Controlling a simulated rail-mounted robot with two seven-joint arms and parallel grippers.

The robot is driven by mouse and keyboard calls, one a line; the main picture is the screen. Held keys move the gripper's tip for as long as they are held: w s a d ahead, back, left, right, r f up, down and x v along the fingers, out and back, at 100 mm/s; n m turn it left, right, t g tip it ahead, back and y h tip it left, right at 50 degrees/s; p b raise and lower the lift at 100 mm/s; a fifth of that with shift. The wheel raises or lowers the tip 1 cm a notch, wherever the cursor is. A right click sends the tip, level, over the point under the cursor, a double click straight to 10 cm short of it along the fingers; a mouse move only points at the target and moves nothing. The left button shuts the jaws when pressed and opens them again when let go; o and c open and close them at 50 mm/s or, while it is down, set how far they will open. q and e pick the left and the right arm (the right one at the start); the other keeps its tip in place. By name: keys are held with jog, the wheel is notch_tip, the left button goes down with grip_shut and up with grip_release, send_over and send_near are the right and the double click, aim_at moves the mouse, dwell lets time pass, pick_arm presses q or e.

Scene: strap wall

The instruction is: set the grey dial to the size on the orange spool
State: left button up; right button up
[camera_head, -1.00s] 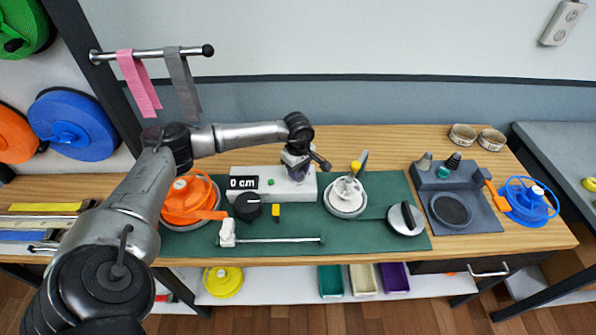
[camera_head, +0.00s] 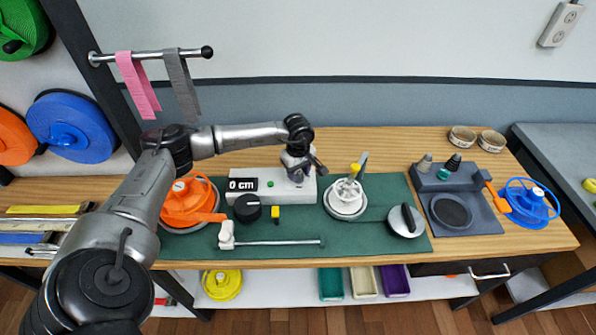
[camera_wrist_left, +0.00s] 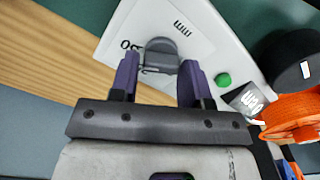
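The grey dial (camera_wrist_left: 161,54) sits on a white plate marked "mm" on the white box (camera_wrist_left: 205,30); another number is partly covered. My left gripper (camera_wrist_left: 159,72), with purple fingers, is open, with one finger on each side of the dial; I cannot tell whether they touch it. In the head view my left gripper (camera_head: 298,167) is over the right part of the box (camera_head: 270,190) and hides the dial. The box's display (camera_head: 242,184) reads "0 cm". The orange spool (camera_head: 190,203) lies left of the box; its size cannot be read. My right gripper is not in view.
A green button (camera_wrist_left: 222,80) is on the box. A black knob (camera_head: 248,207) stands in front of it. A white spool (camera_head: 345,200) stands to the right, and a white slider on a rod (camera_head: 270,242) lies in front on the green mat (camera_head: 385,187).

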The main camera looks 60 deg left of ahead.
pick_arm(q)
jog(key=o, duration=0.3)
notch_tip(320, 180, up, 14)
jog(key=shift+f+p, duration=0.1)
jog(key=shift+p, duration=0.5)
dwell(0.7)
